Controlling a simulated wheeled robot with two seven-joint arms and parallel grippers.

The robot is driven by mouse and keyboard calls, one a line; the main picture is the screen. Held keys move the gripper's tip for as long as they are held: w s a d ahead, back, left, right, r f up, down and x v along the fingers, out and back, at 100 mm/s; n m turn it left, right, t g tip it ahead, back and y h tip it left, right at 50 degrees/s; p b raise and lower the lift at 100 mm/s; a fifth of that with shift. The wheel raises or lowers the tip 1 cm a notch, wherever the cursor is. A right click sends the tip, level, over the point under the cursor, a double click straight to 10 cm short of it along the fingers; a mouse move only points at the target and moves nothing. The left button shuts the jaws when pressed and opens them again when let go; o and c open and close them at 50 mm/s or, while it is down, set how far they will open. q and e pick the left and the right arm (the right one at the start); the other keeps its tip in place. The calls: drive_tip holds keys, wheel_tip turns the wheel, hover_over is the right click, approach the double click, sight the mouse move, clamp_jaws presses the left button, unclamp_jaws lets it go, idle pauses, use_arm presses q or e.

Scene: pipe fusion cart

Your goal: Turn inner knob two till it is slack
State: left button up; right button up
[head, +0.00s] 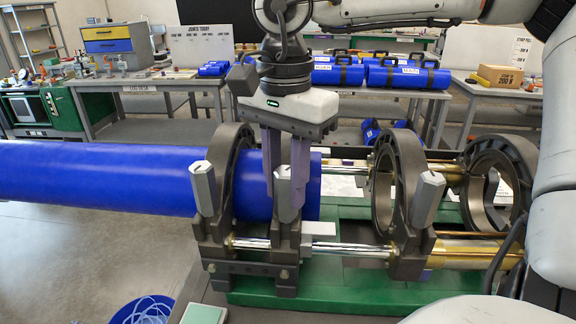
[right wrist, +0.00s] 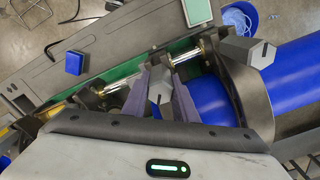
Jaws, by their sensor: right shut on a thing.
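My right gripper (head: 284,190) points down over the cart with its two purple-grey fingers around a grey hexagonal knob (head: 283,186), which I take as inner knob two. It is shut on this knob. In the right wrist view the knob (right wrist: 160,88) shows between the fingers (right wrist: 160,76). The knob stands on the front of a dark clamp by the blue pipe's end. A similar knob (head: 203,188) stands to its left, and another (head: 428,198) is on the clamp to the right. The knob's lower part and thread are hidden. My left gripper is not in view.
A thick blue pipe (head: 100,177) runs in from the left through the dark clamp ring (head: 236,150). Two empty rings (head: 398,160) stand to the right on shiny rods (head: 340,247). A blue bucket (head: 142,310) is on the floor at lower left.

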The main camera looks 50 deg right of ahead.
drive_tip(key=shift+a+n, duration=0.15)
drive_tip(key=shift+n, duration=0.75)
drive_tip(key=shift+n, duration=1.5)
drive_tip(key=shift+n, duration=1.3)
drive_tip(key=shift+o, duration=0.2)
drive_tip(key=shift+r+n, duration=0.1)
drive_tip(key=shift+n, duration=0.3)
